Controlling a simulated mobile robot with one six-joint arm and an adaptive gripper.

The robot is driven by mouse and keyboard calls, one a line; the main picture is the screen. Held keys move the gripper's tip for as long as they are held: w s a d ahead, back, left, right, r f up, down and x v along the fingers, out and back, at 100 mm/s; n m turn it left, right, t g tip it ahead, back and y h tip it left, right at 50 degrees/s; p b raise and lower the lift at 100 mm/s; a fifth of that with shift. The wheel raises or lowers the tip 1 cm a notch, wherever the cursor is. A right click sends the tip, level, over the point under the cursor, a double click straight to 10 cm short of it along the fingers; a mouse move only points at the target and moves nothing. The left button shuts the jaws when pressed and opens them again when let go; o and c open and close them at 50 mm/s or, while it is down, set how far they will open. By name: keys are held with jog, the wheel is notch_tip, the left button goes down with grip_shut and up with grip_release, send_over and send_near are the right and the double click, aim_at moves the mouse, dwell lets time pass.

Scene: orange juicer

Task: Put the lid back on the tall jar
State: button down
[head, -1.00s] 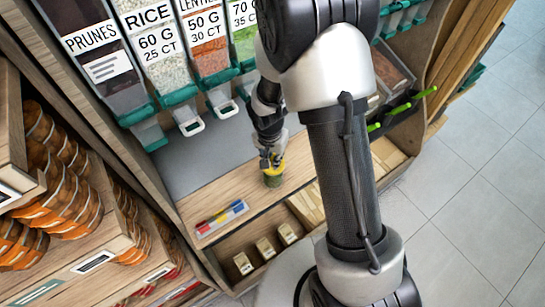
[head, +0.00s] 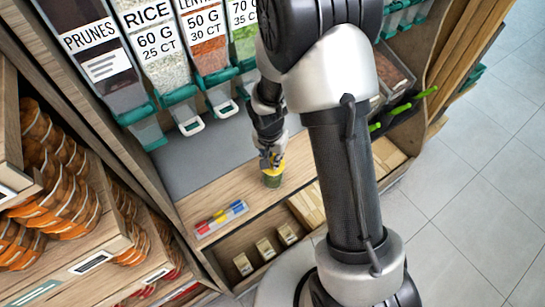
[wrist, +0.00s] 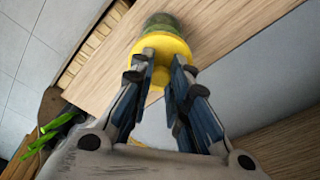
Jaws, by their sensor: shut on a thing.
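A yellow lid (wrist: 172,48) is between my gripper's fingertips (wrist: 160,68) in the wrist view. My gripper is shut on the lid. A greenish glass jar (wrist: 160,22) stands on the wooden shelf directly beyond the lid. In the head view, my gripper (head: 270,160) is above the jar (head: 272,181), with a bit of the yellow lid (head: 281,167) showing at the jar's top. The lid is on or very close to the jar's mouth; I cannot tell whether it is fully seated. The fingers hide part of the lid.
A tray of coloured markers (head: 221,217) lies on the wooden shelf (head: 245,188) left of the jar. Food dispensers with teal spouts (head: 186,117) hang behind. Bare shelf lies between the tray and the jar. Green-handled scoops (head: 400,107) are at the right.

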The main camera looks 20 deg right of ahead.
jog(key=c, duration=1.4)
grip_release()
jog(key=shift+c, duration=0.2)
jog(key=shift+o, duration=0.5)
jog(key=o, duration=0.4)
jog(key=shift+r+p, duration=2.3)
jog(key=shift+r, duration=1.25)
jog(key=shift+c, duration=0.5)
